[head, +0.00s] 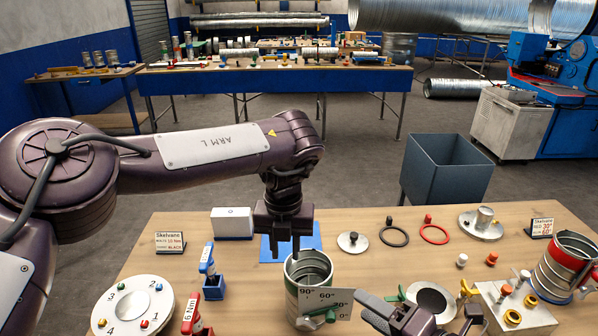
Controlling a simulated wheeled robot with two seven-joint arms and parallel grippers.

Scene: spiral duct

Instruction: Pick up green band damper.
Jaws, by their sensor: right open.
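The green band damper (292,299) is an upright, open-topped metal cylinder with a dark green band, standing on the table's front middle. A white angle card (335,303) and a green handle (318,318) show at its front right. My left gripper (285,252) points down at the damper's far rim, over a blue mat (268,250). Its fingers look a little apart, but whether they touch the rim is unclear. My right gripper (425,318) is open at the bottom edge, right of the damper, and partly cut off by the frame.
A red-banded duct piece (552,274) stands at the right beside a block with coloured knobs (508,312). A numbered white disc (133,305) and torque tools (207,262) are at the left. Black (393,237) and red (434,234) rings lie behind. A grey bin (447,170) stands beyond the table.

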